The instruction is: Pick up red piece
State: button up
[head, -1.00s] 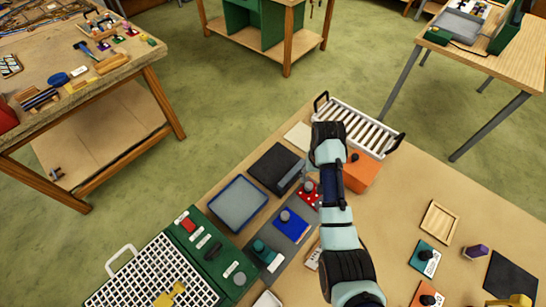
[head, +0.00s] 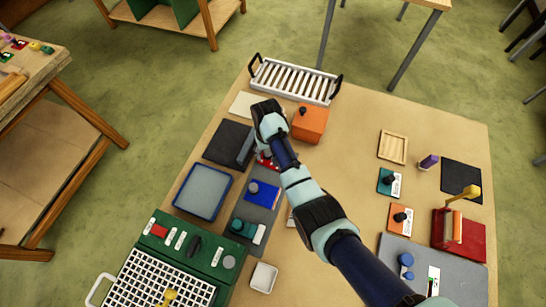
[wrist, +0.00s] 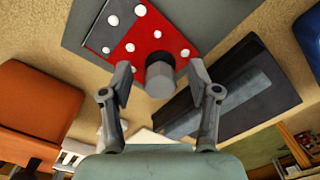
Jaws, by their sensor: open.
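The red piece (wrist: 148,42) is a flat red plate with white dots and a grey knob (wrist: 160,75). In the wrist view it lies at the top middle, on a dark grey strip. In the head view the red piece (head: 265,160) is mostly hidden by my arm. My gripper (wrist: 160,80) is open. Its two fingers appear on either side of the grey knob in the wrist view, with visible gaps. I cannot tell how far above the knob the fingertips are. In the head view my fingers are hidden by my arm.
A black slab (head: 224,142) and an orange block (head: 311,124) lie close on either side. A blue piece with a knob (head: 262,193) sits nearer on the grey strip. A white rack (head: 292,80) stands behind. The table's middle right (head: 345,165) is clear.

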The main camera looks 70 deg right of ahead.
jog(key=c, duration=1.2)
jog(key=shift+o, duration=0.2)
notch_tip(320, 180, up, 20)
jog(key=p, duration=0.9)
jog(key=shift+p, duration=0.4)
jog(key=o, duration=0.5)
jog(key=c, duration=0.5)
